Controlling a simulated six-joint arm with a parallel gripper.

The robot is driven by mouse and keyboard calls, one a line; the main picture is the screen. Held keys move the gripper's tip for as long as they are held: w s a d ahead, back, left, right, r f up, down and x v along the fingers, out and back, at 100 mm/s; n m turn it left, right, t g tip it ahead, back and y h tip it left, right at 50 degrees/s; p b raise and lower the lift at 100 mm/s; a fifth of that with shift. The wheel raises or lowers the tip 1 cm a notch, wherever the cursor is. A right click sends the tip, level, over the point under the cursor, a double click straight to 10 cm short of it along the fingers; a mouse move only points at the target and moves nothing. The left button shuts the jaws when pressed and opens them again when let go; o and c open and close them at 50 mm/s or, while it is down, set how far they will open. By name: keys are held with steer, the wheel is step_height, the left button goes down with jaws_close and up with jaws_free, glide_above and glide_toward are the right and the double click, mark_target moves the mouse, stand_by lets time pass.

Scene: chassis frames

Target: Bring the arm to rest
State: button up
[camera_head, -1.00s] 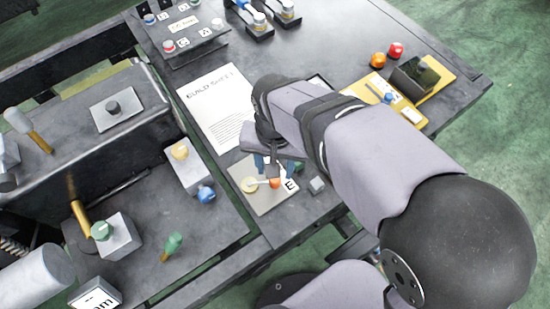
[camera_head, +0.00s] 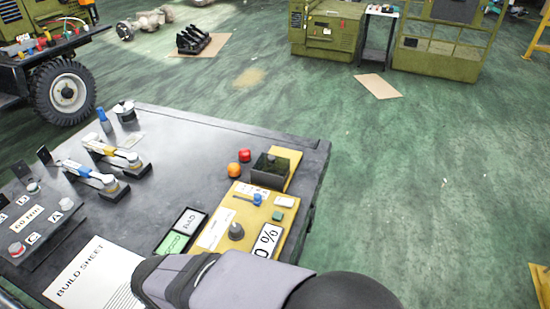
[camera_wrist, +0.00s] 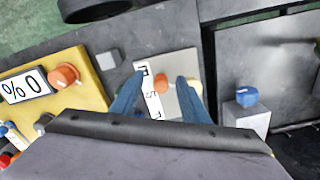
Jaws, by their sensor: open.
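My gripper (camera_wrist: 160,78) shows in the wrist view with its two blue fingers apart. Nothing is clamped between them. Beyond the fingers is a grey plate (camera_wrist: 178,62) with a white lettered strip (camera_wrist: 151,92) and an orange knob (camera_wrist: 162,87) that appears between the fingertips. I cannot tell how far the fingertips are above the plate. In the head view only my arm shows at the bottom edge; the gripper is out of that picture.
In the wrist view, a blue knob (camera_wrist: 247,96) on a grey block stands right of the fingers.

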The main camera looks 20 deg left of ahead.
steer(key=shift+n+h, duration=0.4)
steer(key=shift+n, duration=0.4)
steer(key=d, duration=0.2)
steer(key=d+f, duration=0.1)
steer(key=d, duration=0.1)
steer(key=d+f, duration=0.1)
steer(key=d, duration=0.1)
steer(key=shift+s+d+f, duration=0.1)
steer(key=shift+d, duration=0.2)
steer(key=w+d+r+m+p, duration=0.3)
steer(key=w+d+r+m, duration=0.2)
steer(key=d, duration=0.6)
steer(key=w+d+r+m+y+p, duration=0.1)
steer(key=w+d+r+m+p, duration=0.4)
steer(key=d, duration=0.6)
steer(key=w+d+r+m+p, duration=0.2)
steer(key=w+d+r+m, duration=0.3)
steer(key=d, duration=0.6)
step_height(320, 180, down, 25)
steer(key=b, duration=2.4)
steer(key=shift+w, duration=0.4)
